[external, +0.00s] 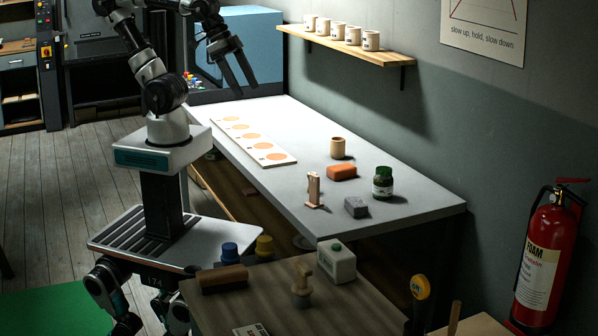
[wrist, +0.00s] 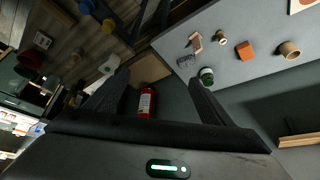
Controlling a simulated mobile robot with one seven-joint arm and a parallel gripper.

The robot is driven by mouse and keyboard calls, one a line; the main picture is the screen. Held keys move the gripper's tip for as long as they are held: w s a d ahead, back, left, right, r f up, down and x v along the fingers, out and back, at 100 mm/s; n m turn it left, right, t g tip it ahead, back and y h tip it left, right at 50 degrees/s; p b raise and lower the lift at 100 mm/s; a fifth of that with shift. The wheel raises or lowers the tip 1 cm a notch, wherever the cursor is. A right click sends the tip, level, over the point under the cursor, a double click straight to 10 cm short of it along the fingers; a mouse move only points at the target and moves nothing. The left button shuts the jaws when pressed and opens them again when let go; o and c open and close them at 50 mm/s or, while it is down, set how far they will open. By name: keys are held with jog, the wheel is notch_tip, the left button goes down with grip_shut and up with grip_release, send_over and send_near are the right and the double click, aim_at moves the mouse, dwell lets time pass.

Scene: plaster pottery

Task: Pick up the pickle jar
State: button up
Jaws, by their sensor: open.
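The pickle jar (external: 383,182) is a small glass jar with a green lid and a pale label. It stands upright on the grey table near its right end in the external view. In the wrist view the jar (wrist: 207,76) shows near the table edge, just beyond one finger. My gripper (external: 242,83) is raised over the far left end of the table, well away from the jar. Its two fingers are apart with nothing between them. The wrist view also shows both fingers of my gripper (wrist: 155,92) spread apart.
On the grey table (external: 420,198) near the jar are a grey block (external: 356,207), an orange block (external: 342,172), a tan cup (external: 338,148) and a wooden piece (external: 314,190). A white board with orange circles (external: 252,140) lies farther left. A shelf of mugs (external: 345,46) hangs above.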

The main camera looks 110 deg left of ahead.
jog(key=w+a+f+y+b, duration=0.1)
jog(key=w+a+f+b, duration=0.15)
jog(key=w, duration=0.35)
jog(key=w+a+f+b, duration=0.1)
jog(key=w+a+b, duration=0.1)
jog(key=w+a, duration=0.3)
jog(key=n+g+b, duration=0.1)
jog(key=n+b, duration=0.2)
jog(key=b, duration=0.3)
send_over(384, 184)
jog(key=s+a, duration=0.1)
jog(key=s, duration=0.6)
notch_tip(384, 184, down, 20)
jog(key=x, duration=0.7)
jog(key=b+x, duration=0.1)
jog(key=x, duration=0.2)
jog(key=shift+s+a+f, duration=0.15)
jog(key=shift+a+f, duration=0.05)
jog(key=shift+f, duration=0.15)
jog(key=shift+x, duration=3.15)
jog(key=shift+a+r, duration=0.1)
jog(key=shift+a, duration=0.05)
jog(key=c, duration=1.6)
